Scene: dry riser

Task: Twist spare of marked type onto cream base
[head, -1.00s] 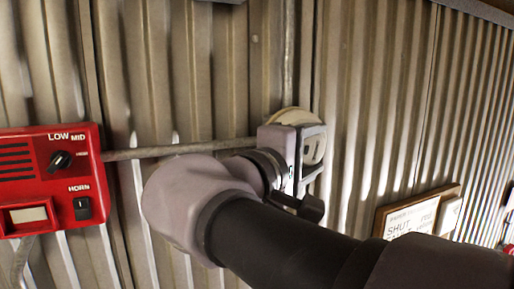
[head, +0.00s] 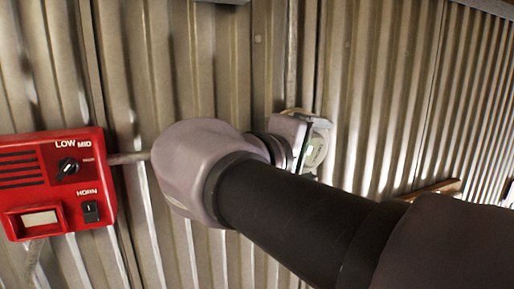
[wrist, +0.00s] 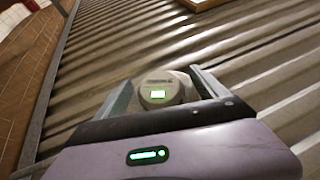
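My gripper (head: 303,140) is right at the unit. In the wrist view my gripper (wrist: 162,84) looks open, with a finger on each side and narrow gaps to the unit. Whether the unit is seated on the base cannot be told. No spare's type marking is readable.
A red panel (head: 55,180) with a knob and a horn switch is on the wall at left. A conduit (head: 130,157) runs from it toward the unit. A wood-edged board (head: 440,188) is mostly hidden behind my arm at right.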

